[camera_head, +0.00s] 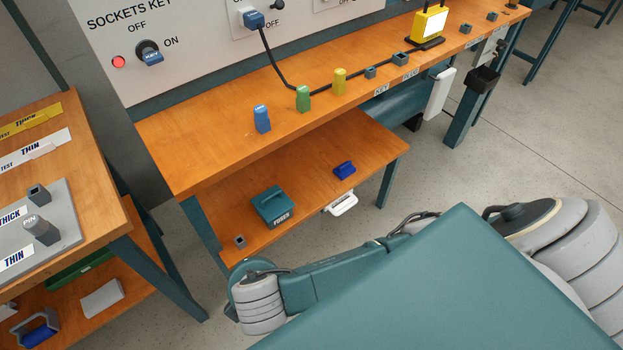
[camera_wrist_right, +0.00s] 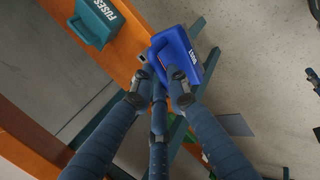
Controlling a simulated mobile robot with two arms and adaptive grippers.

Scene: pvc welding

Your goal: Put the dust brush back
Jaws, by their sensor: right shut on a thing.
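The dust brush is a blue piece with white lettering (camera_wrist_right: 178,48) in the right wrist view. My right gripper (camera_wrist_right: 160,86) is shut on its near edge there. My right gripper does not show clearly in the head view. My left gripper is in neither view.
A small white piece (camera_head: 341,203) shows at the lower shelf's front edge. A small grey socket (camera_head: 240,241) stands at the shelf's left end. Blue, green and yellow blocks stand on the worktop (camera_head: 200,150) above. A second bench (camera_head: 95,150) is at left.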

